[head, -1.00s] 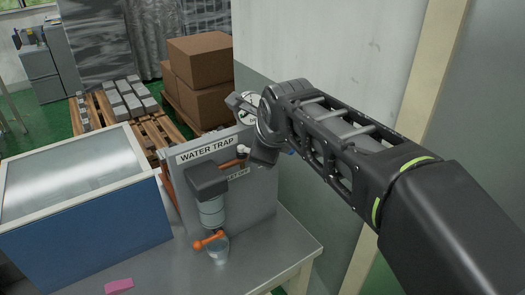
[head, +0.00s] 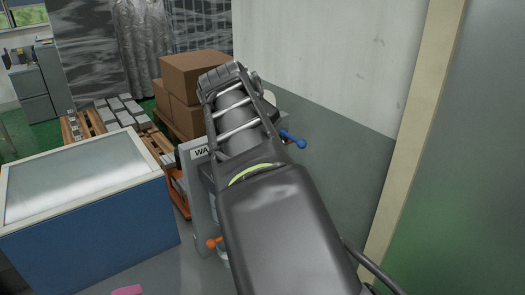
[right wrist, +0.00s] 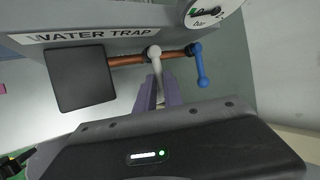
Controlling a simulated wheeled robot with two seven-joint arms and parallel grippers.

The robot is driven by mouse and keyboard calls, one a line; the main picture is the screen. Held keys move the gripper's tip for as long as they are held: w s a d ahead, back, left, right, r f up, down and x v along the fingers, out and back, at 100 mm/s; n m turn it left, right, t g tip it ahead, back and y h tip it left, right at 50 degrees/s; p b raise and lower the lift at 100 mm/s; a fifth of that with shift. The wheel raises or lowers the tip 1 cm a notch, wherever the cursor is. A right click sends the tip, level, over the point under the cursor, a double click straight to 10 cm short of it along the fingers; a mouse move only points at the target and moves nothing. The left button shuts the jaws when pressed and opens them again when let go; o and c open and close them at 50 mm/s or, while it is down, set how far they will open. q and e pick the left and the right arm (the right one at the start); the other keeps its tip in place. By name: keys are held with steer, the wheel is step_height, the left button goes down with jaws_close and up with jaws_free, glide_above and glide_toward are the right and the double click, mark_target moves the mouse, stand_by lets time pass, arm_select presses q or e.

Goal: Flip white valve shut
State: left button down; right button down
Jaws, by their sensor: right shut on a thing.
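In the right wrist view the white valve (right wrist: 153,54) sits on a copper pipe (right wrist: 126,60) below the "WATER TRAP" label (right wrist: 88,34). Its white lever points toward me, down the picture, at roughly a right angle to the pipe. My right gripper (right wrist: 159,92) is shut on the lever, with one finger on each side of it. In the head view my right arm hides the white valve and the gripper's fingers. My left gripper is in neither view.
A blue valve (right wrist: 201,68) is on the same pipe, close right of the white one; it also shows in the head view (head: 293,140). A gauge (right wrist: 207,10) is above it. An orange handle (head: 213,242) is low on the panel. A blue box (head: 95,235) stands left.

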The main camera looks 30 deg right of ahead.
stand_by(0.3)
steer(key=c, duration=1.5)
jaws_free()
steer(key=shift+a, duration=0.1)
steer(key=shift+r, duration=0.1)
steer(key=v, duration=0.7)
steer(key=shift+s+a+r, duration=0.15)
steer(key=shift+s+r, duration=0.05)
steer(key=shift+r, duration=0.05)
